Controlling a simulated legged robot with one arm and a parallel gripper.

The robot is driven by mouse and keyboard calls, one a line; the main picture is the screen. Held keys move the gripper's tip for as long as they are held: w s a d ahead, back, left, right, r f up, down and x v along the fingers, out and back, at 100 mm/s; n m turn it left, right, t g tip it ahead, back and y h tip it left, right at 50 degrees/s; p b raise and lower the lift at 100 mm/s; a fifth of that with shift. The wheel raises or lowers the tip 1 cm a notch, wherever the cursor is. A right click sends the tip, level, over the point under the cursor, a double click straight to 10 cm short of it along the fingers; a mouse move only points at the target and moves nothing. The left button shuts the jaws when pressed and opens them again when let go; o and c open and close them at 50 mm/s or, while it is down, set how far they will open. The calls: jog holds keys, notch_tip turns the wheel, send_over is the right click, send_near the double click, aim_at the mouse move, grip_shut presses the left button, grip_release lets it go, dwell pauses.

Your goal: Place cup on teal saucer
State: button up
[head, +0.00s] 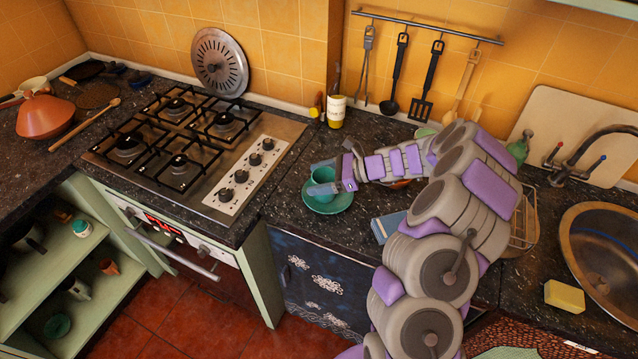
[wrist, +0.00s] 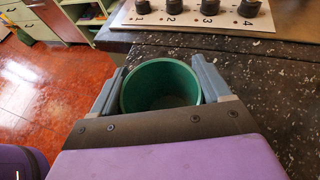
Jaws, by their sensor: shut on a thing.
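A teal-green cup (head: 322,173) is upright between the fingers of my gripper (head: 318,187), on the counter just right of the stove. The teal saucer (head: 341,205) lies flat on the counter directly under and around the cup. I cannot tell whether the cup's base touches the saucer, because a finger hides it. In the wrist view, my gripper (wrist: 158,75) has one finger on each side of the cup (wrist: 160,66), shut on it. The cup looks empty. The saucer is not visible in the wrist view.
The gas stove (head: 190,150) is to the left, its knobs (head: 240,175) close to the cup. A blue box (head: 386,228) lies right of the saucer, by my arm. A white and yellow jar (head: 336,111) stands behind. The sink (head: 600,250) is far right.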

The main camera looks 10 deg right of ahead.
jog(key=shift+d+f, duration=0.3)
jog(key=shift+f, duration=0.45)
jog(key=shift+d+r, duration=0.1)
jog(key=shift+d, duration=0.55)
jog(key=o, duration=0.8)
jog(key=shift+a, duration=0.1)
jog(key=o, duration=0.3)
jog(key=shift+a, duration=0.65)
jog(key=shift+d, duration=0.4)
jog(key=p+v, duration=0.3)
jog(key=v, duration=0.9)
jog(key=s+a+r+n+g+h, duration=0.3)
jog(key=s+a+r+n+g, duration=0.3)
jog(key=s+a+r+n, duration=0.75)
jog(key=shift+s+d+f+n+h, duration=0.15)
jog(key=shift+s+d+n+h, duration=1)
jog(key=shift+s, duration=3.05)
jog(key=shift+s+d+f+n+h, duration=0.25)
jog(key=shift+s+n+h, duration=1.5)
jog(key=shift+s, duration=2.45)
jog(key=shift+s+d+f+n+h, duration=0.1)
jog(key=shift+s+d+n+h, duration=0.8)
jog(key=shift+s+h, duration=2.2)
jog(key=shift+s+y, duration=1.05)
jog(key=shift+y, duration=0.05)
